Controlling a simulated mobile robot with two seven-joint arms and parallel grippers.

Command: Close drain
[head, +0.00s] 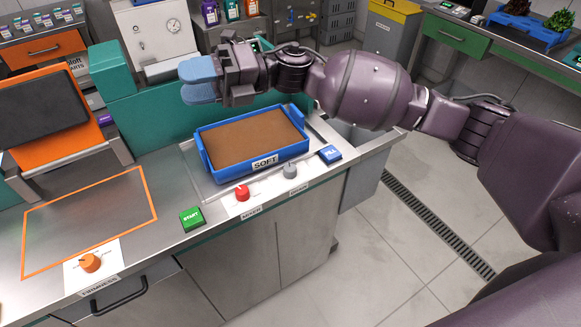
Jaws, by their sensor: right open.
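A grey knob (290,170) sits on a white plate at the front right of the steel counter. The small label under it is too blurred to read surely, so I cannot confirm that it is the drain control. The knob's exact turn is also hard to tell. My right gripper (194,82) has blue fingertips. It is open and empty, held in the air above and behind the blue tray (204,162), pointing left, well away from the knob. My left gripper is not in view.
The tray, marked SOFT, holds a brown slab. A red knob (242,193), a green START button (192,219) and a blue FILL button (330,154) flank the grey knob. An orange knob (90,263) is at left. A floor grate (435,222) runs across the open floor.

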